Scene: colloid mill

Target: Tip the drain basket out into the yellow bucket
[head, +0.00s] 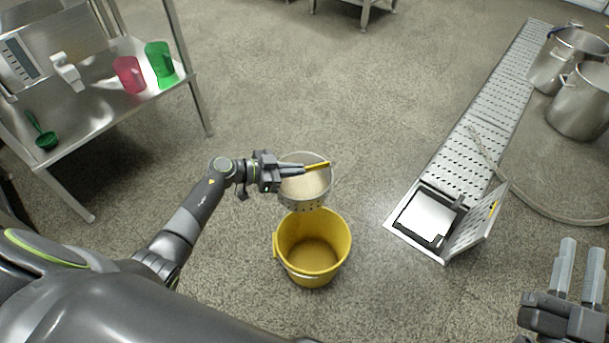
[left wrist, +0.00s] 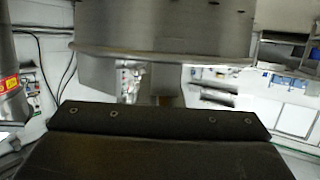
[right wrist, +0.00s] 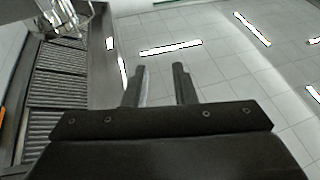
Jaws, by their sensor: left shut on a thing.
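The drain basket (head: 303,204) is a round metal strainer with holes, upright, with pale, grainy matter inside. The basket hangs above the back rim of the yellow bucket (head: 285,258), apart from the floor. The bucket stands upright on the floor; its inside looks yellow-brown and mostly bare. In the left wrist view the basket's metal wall (left wrist: 165,35) fills the top. My right gripper (head: 581,268) is empty with its fingers apart, far from the basket; its fingers also show in the right wrist view (right wrist: 160,85).
An open drain pit (head: 428,218) with a raised, tilted cover (head: 477,222) lies right of the bucket, at the end of a slotted channel (head: 490,110). Steel pots (head: 580,105) stand at the far right. A steel table (head: 105,105) with red and green jugs is at left. Floor around the bucket is clear.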

